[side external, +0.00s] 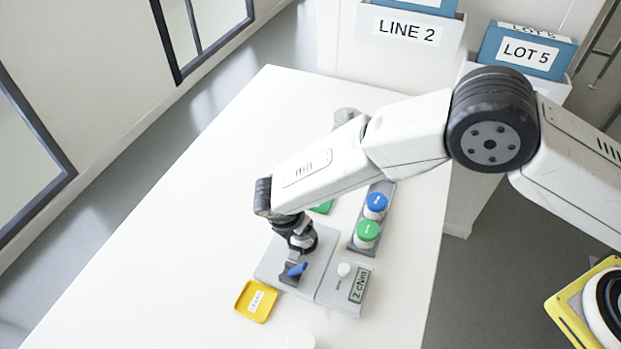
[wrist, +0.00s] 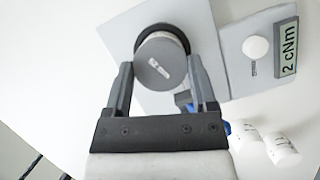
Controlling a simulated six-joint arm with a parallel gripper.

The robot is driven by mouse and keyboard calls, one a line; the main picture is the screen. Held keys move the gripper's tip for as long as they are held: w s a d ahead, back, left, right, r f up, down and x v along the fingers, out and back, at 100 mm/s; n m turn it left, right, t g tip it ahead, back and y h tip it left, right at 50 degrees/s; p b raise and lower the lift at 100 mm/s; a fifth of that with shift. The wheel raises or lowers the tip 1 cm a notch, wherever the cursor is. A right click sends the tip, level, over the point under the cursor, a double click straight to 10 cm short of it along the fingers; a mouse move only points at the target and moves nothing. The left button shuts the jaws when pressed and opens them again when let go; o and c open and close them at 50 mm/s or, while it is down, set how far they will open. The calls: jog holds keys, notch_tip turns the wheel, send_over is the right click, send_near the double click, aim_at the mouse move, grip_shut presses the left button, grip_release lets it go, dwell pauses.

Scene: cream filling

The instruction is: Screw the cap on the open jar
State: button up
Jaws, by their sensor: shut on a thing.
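My gripper (wrist: 160,72) has its two fingers on either side of a round grey cap (wrist: 162,62) with a small white label. A dark ring shows around the far edge of the cap. The open jar is not clearly visible; the cap and gripper cover that spot. In the side external view my gripper (side external: 293,262) is low over a grey plate (side external: 268,262), beside a blue lever (side external: 297,269). I cannot tell whether the cap rests on a jar rim.
A grey unit with a white knob (side external: 344,269) and a "2 cNm" display (side external: 359,285) adjoins the plate. A rack holds a blue-lidded jar (side external: 376,202) and a green-lidded jar (side external: 367,231). A yellow tray (side external: 247,314) lies at front left. The table's left side is clear.

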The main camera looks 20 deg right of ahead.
jog(key=m+g, duration=0.1)
jog(key=m, duration=0.1)
jog(key=m+g, duration=0.1)
jog(key=m, duration=0.2)
jog(key=shift+w+m+h, duration=0.15)
jog(key=shift+m+h, duration=0.15)
jog(key=shift+h, duration=0.1)
jog(key=m+g, duration=0.1)
jog(key=m, duration=0.1)
jog(key=shift+w+m, duration=0.1)
jog(key=shift+m, duration=0.3)
jog(key=shift+m+g+y, duration=0.3)
jog(key=shift+m+g, duration=0.3)
jog(key=shift+m, duration=0.9)
jog(key=shift+d, duration=0.1)
jog(key=shift+w+m+g, duration=0.1)
jog(key=shift+m+g, duration=0.2)
jog(key=shift+m, duration=0.3)
jog(key=m+g+y, duration=0.1)
jog(key=m, duration=0.3)
